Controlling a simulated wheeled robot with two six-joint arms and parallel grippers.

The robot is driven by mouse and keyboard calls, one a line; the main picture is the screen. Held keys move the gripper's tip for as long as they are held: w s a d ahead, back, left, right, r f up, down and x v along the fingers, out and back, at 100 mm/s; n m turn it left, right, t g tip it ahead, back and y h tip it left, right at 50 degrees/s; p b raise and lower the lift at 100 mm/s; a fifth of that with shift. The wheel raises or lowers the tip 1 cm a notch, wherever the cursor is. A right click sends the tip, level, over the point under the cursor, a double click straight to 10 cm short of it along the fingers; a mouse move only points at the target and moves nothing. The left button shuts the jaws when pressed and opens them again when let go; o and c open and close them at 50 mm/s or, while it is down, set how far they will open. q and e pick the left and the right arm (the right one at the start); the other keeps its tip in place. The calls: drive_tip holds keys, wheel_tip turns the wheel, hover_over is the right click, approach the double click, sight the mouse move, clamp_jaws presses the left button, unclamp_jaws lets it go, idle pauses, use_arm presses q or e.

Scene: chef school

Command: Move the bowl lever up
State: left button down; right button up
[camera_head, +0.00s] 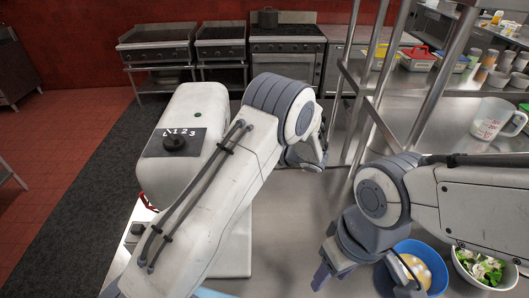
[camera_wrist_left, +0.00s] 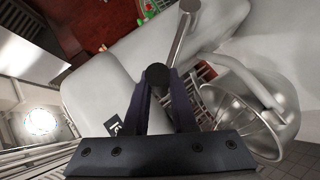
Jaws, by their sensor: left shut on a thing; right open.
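The white stand mixer (camera_head: 200,110) stands on the steel counter, with a black dial (camera_head: 174,143) on its top. In the left wrist view, my left gripper (camera_wrist_left: 160,85) is shut on the black knob (camera_wrist_left: 157,74) of the bowl lever, whose metal rod (camera_wrist_left: 184,35) runs up from there. The metal mixer bowl (camera_wrist_left: 240,118) is to the right of the fingers, with a wire guard beside it. In the head view my left arm covers part of the mixer, and the lever is hidden. My right gripper (camera_head: 365,283) is open above the counter.
A blue bowl (camera_head: 433,262) with pale contents sits beside my right gripper, and a salad bowl (camera_head: 485,265) is to its right. A shelf post (camera_head: 375,50) and a measuring jug (camera_head: 495,118) stand behind. Bare counter (camera_head: 290,235) lies between the arms.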

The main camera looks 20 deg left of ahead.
use_arm(q)
drive_tip(key=shift+w+r, duration=0.15)
drive_tip(key=shift+r, duration=0.05)
drive_tip(key=c, duration=0.7)
unclamp_jaws()
drive_tip(key=shift+c, duration=0.2)
drive_tip(key=shift+d, duration=0.15)
drive_tip(key=b+v, duration=0.4)
drive_tip(key=v, duration=0.6)
drive_tip(key=shift+b, duration=0.4)
drive_tip(key=shift+d, duration=0.1)
